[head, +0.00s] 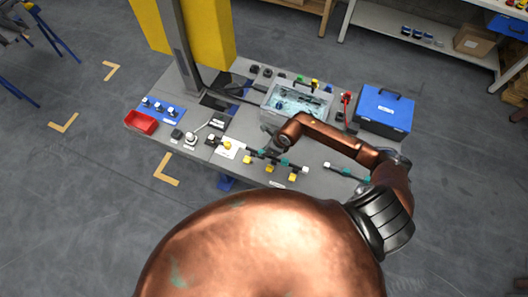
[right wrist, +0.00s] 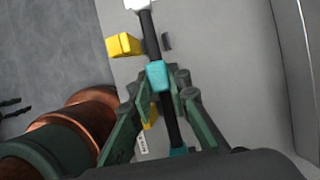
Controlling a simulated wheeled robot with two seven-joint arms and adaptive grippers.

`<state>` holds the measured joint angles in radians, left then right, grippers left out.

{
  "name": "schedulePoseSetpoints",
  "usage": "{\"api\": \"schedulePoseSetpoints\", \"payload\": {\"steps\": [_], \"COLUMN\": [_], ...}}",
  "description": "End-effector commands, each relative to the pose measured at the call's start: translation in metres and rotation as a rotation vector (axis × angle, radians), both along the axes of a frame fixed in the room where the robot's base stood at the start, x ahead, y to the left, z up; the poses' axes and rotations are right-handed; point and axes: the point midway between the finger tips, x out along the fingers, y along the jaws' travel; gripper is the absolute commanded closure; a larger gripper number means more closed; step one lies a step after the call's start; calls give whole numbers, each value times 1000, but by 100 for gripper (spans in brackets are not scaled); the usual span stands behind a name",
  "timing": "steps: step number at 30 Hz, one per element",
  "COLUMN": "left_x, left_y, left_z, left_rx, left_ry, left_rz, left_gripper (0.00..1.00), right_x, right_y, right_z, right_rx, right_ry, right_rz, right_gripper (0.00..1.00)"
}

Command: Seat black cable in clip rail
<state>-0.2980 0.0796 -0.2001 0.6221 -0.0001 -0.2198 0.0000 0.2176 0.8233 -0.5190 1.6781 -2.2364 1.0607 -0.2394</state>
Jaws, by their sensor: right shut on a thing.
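A black cable (head: 274,159) with teal sleeves and a white end (head: 305,170) lies along the front middle of the table. It also shows in the right wrist view (right wrist: 151,35), with a teal sleeve (right wrist: 157,75) and a white end (right wrist: 138,4). Yellow clip parts (head: 292,177) stick out along its front side; one yellow part (right wrist: 125,45) is beside the cable in the wrist view. Whether the cable sits in the clips I cannot tell. My right gripper (right wrist: 160,84) is shut on the cable at the teal sleeve.
A clear bin (head: 297,104) and a blue toolbox (head: 384,110) stand behind. A red tray (head: 141,122) and a blue mat (head: 162,108) are at the left.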

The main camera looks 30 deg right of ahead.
Motion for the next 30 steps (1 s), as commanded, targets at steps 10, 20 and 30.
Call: {"api": "schedulePoseSetpoints", "payload": {"steps": [10, 20, 30], "left_x": [-8, -12, -12], "left_y": [0, 0, 0], "left_z": [-29, -46, -46], "left_rx": [1, 0, 0], "left_ry": [13, 19, 18], "left_rz": [1, 0, 0], "left_gripper": [60, 60, 60], "right_x": [-1, 0, 0], "right_y": [1, 0, 0], "right_z": [-38, -62, -61], "right_rx": [1, 0, -1], "right_ry": [3, 1, 1], "right_rz": [1, 3, 2], "right_gripper": [100, 100, 100]}}
